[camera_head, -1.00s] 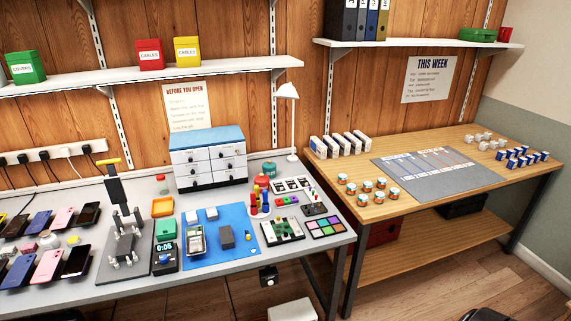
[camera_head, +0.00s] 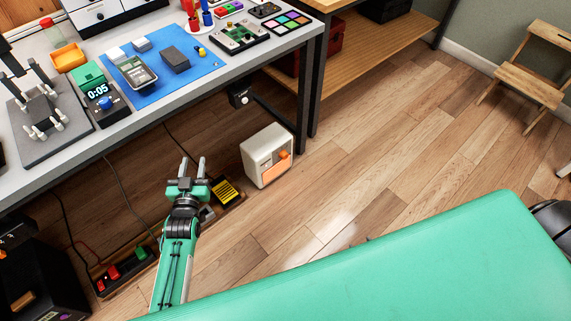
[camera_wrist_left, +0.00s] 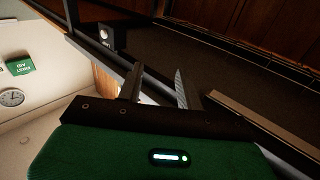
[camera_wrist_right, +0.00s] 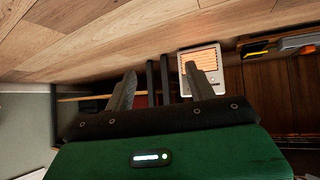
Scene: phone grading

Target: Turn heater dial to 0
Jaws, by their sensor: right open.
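The white heater (camera_head: 258,150) stands on the floor near the grey table's leg, with an orange grille on its front. A small orange round part (camera_head: 283,154), perhaps the dial, shows there; its setting is too small to read. My left gripper (camera_head: 193,162) is in the air left of the heater, its fingers apart and empty. The left wrist view also shows its fingers (camera_wrist_left: 159,75). My right gripper (camera_wrist_right: 160,75) is open and empty. Its wrist view shows the heater (camera_wrist_right: 201,70) beyond the fingers. I cannot make out the right gripper in the head view.
A power strip (camera_head: 148,262) with cables lies on the floor left of the heater. A dark box with a knob (camera_head: 240,95) hangs under the grey table (camera_head: 195,90). A wooden step stool (camera_head: 535,65) stands far right. The floor right of the heater is clear.

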